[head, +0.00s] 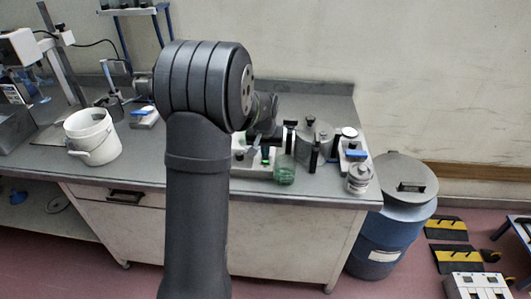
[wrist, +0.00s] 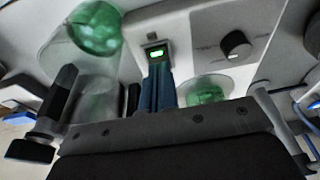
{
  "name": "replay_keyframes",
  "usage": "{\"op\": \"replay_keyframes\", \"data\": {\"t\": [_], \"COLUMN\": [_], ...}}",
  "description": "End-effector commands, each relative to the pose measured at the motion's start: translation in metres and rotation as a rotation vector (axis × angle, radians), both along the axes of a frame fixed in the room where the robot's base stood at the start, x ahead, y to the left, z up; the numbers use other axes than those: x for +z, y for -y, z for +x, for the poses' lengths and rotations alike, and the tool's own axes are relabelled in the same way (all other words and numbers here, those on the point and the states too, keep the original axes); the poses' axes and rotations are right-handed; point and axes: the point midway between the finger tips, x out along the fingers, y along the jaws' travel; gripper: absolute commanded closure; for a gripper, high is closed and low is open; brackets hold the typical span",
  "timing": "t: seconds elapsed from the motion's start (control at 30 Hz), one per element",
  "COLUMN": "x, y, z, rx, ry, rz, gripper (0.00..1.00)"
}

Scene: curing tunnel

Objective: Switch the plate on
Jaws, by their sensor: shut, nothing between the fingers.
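The plate is a pale unit with a front panel (wrist: 195,42) in the wrist view. The panel carries a small switch (wrist: 155,54) that glows green and a round black knob (wrist: 235,45) to its right. My gripper (wrist: 158,78) is shut and empty, its fingertips right at the lower edge of the green switch. I cannot tell whether they touch it. In the head view the plate's pale body (head: 240,168) is partly hidden by my arm, and the green glow (head: 265,159) shows beside my gripper.
A clear vessel with green contents (head: 285,173) stands close to the right of the plate. A lidded grey pot (head: 316,135), a small jar (head: 359,179) and another pale unit (head: 350,148) stand further right. A white bucket (head: 92,137) stands on the bench at left.

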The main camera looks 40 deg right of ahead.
Motion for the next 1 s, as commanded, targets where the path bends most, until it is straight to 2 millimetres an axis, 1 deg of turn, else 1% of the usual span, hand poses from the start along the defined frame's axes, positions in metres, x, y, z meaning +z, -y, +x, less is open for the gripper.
{"op": "replay_keyframes", "data": {"t": [0.13,0.2,0.4,0.6,0.7,0.8,1.0], "x": [0.024,0.040,0.078,0.108,0.117,0.122,0.124], "y": [-0.001,-0.003,-0.018,-0.029,-0.033,-0.035,-0.036], "z": [-0.001,-0.003,-0.018,-0.030,-0.033,-0.035,-0.036], "rx": [0.000,0.000,0.000,0.000,0.000,0.000,0.000], "ry": [0.003,0.004,0.003,0.001,0.002,0.001,0.000], "rz": [-0.004,-0.005,-0.004,-0.003,-0.002,-0.001,0.000], "gripper": [1.00,1.00,1.00,1.00,1.00,1.00,1.00]}}
